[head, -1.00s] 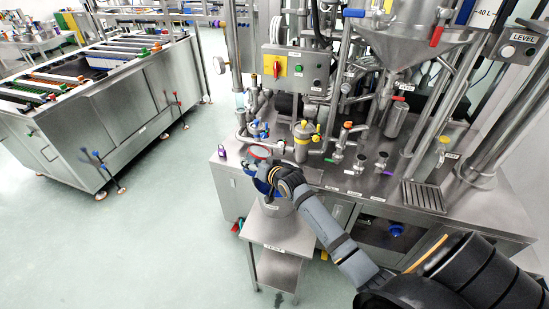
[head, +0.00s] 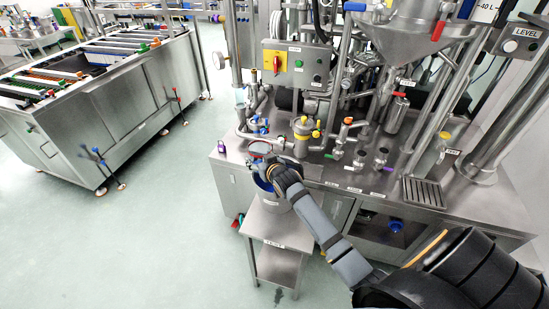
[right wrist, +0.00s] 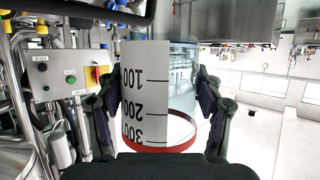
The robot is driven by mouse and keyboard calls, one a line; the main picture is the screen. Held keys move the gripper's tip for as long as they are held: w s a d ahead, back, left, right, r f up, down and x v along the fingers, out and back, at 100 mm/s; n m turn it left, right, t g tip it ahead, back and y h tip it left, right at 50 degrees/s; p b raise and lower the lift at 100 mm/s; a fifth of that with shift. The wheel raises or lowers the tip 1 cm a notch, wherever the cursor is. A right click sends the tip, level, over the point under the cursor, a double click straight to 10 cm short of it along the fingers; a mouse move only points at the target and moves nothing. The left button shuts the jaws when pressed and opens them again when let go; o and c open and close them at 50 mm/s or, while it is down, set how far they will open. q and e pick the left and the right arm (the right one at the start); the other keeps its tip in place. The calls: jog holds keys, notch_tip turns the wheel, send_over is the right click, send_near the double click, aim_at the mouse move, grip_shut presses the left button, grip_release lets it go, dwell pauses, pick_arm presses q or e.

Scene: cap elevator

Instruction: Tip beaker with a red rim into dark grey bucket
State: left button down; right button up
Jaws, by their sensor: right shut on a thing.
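The clear beaker with a red rim (right wrist: 150,85) fills the middle of the right wrist view. Its scale numbers are upside down there and its red rim is lowest in the picture. My right gripper (right wrist: 160,108) is shut on it, a finger on each side. In the head view the beaker (head: 259,148) is small and partly hidden by my gripper (head: 267,164). The grey bucket (head: 272,204) stands on a small steel table just below, blue showing inside its mouth. My arm covers part of the bucket. I cannot tell whether anything is leaving the beaker. My left gripper is not in view.
The small steel table (head: 280,238) stands against a steel bench (head: 345,180) with pipes, valves and a control box (head: 296,66). A purple-topped item (head: 221,146) is at the bench's left edge. Open floor (head: 150,230) lies to the left.

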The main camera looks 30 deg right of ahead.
aim_at(258, 161)
jog(key=shift+s+a+r, duration=0.45)
jog(key=shift+s+r, duration=0.05)
jog(key=shift+s, duration=0.25)
jog(key=shift+s+a+r, duration=0.4)
jog(key=shift+s+r, duration=0.1)
jog(key=shift+s, duration=0.2)
jog(key=shift+s+a+r, duration=0.45)
jog(key=shift+s+r, duration=0.05)
jog(key=shift+s, duration=0.25)
